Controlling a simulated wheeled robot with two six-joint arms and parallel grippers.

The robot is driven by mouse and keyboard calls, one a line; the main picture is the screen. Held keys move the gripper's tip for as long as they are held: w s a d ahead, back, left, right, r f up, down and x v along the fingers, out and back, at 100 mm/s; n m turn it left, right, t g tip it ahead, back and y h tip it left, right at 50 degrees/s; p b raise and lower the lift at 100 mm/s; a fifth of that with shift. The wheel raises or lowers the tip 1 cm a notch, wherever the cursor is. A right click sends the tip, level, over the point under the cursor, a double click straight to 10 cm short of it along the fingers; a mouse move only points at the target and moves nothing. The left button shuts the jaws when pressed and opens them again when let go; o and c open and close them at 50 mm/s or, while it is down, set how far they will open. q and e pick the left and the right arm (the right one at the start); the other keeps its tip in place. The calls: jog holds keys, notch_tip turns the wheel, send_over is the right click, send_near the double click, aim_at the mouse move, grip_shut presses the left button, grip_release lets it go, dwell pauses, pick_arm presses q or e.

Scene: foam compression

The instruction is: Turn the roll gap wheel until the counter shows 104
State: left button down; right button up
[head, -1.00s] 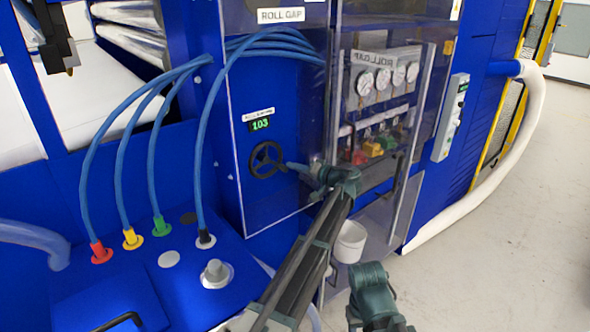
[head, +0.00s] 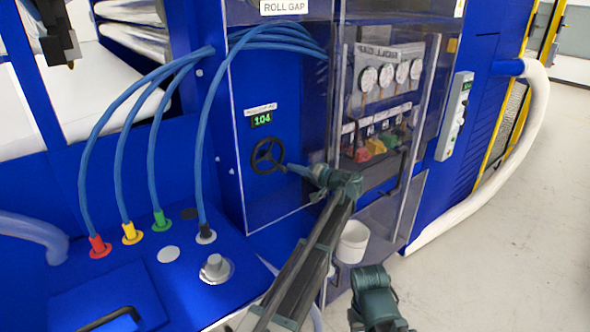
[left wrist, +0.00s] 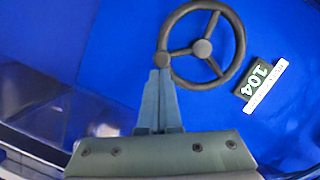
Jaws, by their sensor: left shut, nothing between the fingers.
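The roll gap wheel (head: 267,156) is a small black three-spoked handwheel on the blue cabinet front. It also shows in the left wrist view (left wrist: 202,48). The green-digit counter (head: 261,119) sits just above the wheel and reads 104; the left wrist view shows the same reading (left wrist: 260,77). My left gripper (head: 287,167) is shut with nothing between its fingers. Its fingertips (left wrist: 161,72) are at the wheel's rim, by a small round knob there; I cannot tell whether they touch. My right arm shows at the bottom of the head view, but its gripper fingers are not visible.
A clear panel encloses gauges (head: 386,76) and coloured valves right of the wheel. Blue hoses (head: 152,160) arch from the bench to the cabinet on the left. A white bucket (head: 352,243) hangs below. Pale floor (head: 500,260) lies open at right.

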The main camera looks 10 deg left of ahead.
pick_arm(q)
jog(key=shift+r+p, duration=0.6)
jog(key=s+d+r+p, duration=0.2)
jog(key=s, duration=0.5)
jog(key=s+d+r+p, duration=0.1)
jog(key=s+d, duration=0.1)
jog(key=s, duration=0.6)
jog(key=shift+s+r+p, duration=0.25)
jog(key=shift+r+p, duration=0.1)
jog(key=shift+r, duration=0.05)
